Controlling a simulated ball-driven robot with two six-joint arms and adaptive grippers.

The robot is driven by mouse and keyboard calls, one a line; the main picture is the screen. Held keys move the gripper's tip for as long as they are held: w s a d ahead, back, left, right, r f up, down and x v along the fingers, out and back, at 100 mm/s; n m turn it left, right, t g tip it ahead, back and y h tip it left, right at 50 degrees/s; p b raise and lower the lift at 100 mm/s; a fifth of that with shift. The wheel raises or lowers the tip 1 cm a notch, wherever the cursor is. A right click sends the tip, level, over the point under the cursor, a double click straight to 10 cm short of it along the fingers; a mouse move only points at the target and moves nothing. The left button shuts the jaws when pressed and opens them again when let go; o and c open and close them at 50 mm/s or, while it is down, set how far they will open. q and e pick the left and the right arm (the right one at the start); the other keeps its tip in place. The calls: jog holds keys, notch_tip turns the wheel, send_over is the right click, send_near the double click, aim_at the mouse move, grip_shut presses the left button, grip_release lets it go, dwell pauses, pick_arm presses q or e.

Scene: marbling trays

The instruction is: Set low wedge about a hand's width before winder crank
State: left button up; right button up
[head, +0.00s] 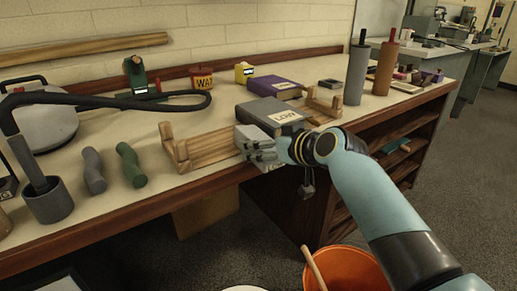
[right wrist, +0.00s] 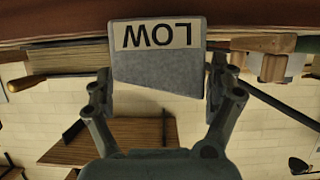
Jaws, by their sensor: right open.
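The low wedge (head: 258,111) is a grey block with a LOW label on top, lying near the bench's front edge. In the right wrist view the wedge (right wrist: 158,76) stands ahead with its label upside down. My right gripper (head: 258,147) is at its front side. In the wrist view the open fingers (right wrist: 160,88) straddle the wedge, one on each side; I cannot tell whether they touch it. I cannot single out the winder crank for sure; a small green device (head: 135,72) stands at the back. My left gripper is not in view.
Wooden frames (head: 205,148) flank the wedge. Behind it are a purple labelled block (head: 272,84), a yellow device (head: 243,72) and a WAX pot (head: 202,79). Two rollers (head: 385,68) stand at the right. Grey and green rods (head: 130,165) lie left. An orange bucket (head: 350,268) is below.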

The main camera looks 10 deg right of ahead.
jog(key=shift+x, duration=0.8)
jog(key=shift+s, duration=0.1)
jog(key=c, duration=1.4)
